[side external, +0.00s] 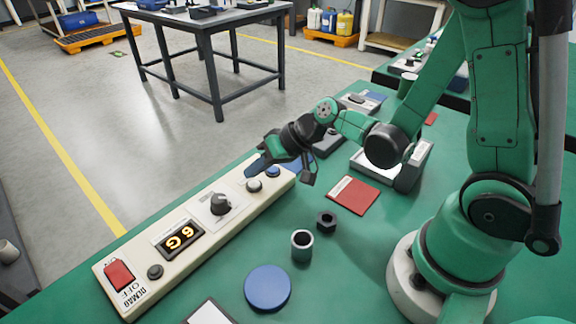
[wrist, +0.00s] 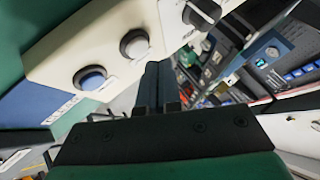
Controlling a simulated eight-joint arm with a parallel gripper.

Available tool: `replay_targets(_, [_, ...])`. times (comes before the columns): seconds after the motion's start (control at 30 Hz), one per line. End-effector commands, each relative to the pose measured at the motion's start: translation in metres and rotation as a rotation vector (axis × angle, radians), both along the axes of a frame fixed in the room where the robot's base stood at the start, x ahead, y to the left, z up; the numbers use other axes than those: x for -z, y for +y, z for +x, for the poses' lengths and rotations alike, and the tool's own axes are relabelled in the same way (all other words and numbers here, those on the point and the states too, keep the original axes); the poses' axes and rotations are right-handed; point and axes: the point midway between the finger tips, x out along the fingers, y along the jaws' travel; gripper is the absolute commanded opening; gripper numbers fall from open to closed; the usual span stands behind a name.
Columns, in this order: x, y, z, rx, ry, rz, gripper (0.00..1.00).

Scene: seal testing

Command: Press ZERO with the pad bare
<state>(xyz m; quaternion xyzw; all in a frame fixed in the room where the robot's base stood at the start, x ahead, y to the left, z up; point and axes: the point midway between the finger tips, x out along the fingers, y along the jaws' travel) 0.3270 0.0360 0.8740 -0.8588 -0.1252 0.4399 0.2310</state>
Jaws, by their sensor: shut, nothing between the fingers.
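The cream control panel (side external: 190,228) lies along the bench's left edge. It carries a red switch (side external: 120,275), a black button (side external: 155,271), an orange-lit display (side external: 181,238) read upside down, a knob (side external: 220,203), a pale-capped button (side external: 254,185) and a blue button (side external: 273,171). I cannot read which one is ZERO. My gripper (side external: 253,170) is shut and empty, low over the panel's right end by these last two buttons; contact cannot be told. The wrist view shows the blue button (wrist: 90,78) and pale button (wrist: 134,46) left of my fingers. A round blue disc (side external: 267,288), perhaps the pad, is bare.
A grey tube (side external: 302,246), a black nut (side external: 326,222) and a red card (side external: 353,195) lie on the green bench. A grey device (side external: 400,170) stands behind the card. A blue item (side external: 297,160) lies by the panel's right end.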

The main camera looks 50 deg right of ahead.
Motion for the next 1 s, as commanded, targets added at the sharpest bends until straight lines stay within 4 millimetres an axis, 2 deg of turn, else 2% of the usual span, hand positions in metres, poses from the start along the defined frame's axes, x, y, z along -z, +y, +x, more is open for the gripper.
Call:
replay_targets(0.37, [-0.001,0.0,0.0,-0.001,0.001,0.0,0.0])
replay_targets(0.8, [-0.04,0.0,0.0,-0.001,0.001,0.0,0.0])
replay_targets(1.0, [-0.05,0.0,0.0,-0.001,0.001,0.0,0.0])
